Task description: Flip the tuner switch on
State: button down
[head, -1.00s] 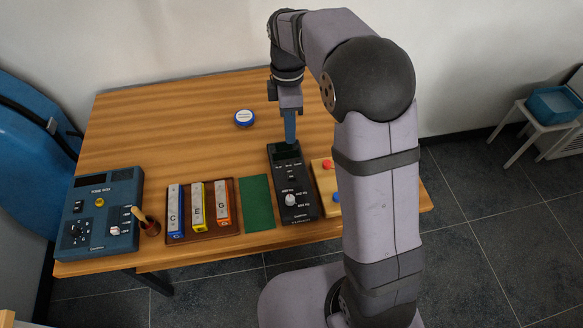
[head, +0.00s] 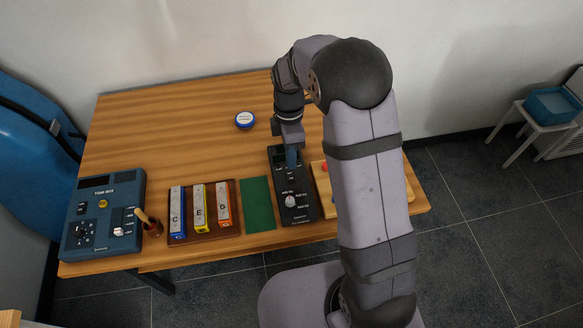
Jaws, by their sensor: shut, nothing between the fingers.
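The tuner (head: 297,213) is a dark, upright-lying box on the table, right of the green mat, with a white knob (head: 290,201) on its lower half. My gripper (head: 291,166) points down over the tuner's upper part, its shut blue-grey fingers at or just above the panel. I cannot tell whether they touch it. The fingers and hand hide part of the tuner's screen and the middle row where small controls sit, so the switch and its position cannot be made out.
A green mat (head: 257,204), a brown tray (head: 219,234) of C, E and G bars, a cup with a mallet (head: 152,225) and a blue tone box (head: 104,213) stand left. A wooden board (head: 321,189) with buttons is close on the right. A round blue-white tin (head: 245,120) lies behind.

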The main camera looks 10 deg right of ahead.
aim_at(292, 179)
jog(key=shift+s+f+p, duration=0.2)
jog(key=shift+f+p, duration=0.2)
jog(key=shift+f, duration=0.95)
jog(key=shift+s+f+p, duration=0.15)
jog(key=shift+f+p, duration=0.2)
jog(key=shift+f, duration=1)
jog(key=shift+s+f+b, duration=0.3)
jog(key=shift+f+b, duration=0.1)
jog(key=shift+f, duration=0.2)
jog(key=shift+s, duration=0.35)
jog(key=shift+s+f, duration=0.1)
jog(key=shift+s, duration=0.05)
jog(key=shift+w+r, duration=0.2)
jog(key=shift+w, duration=0.55)
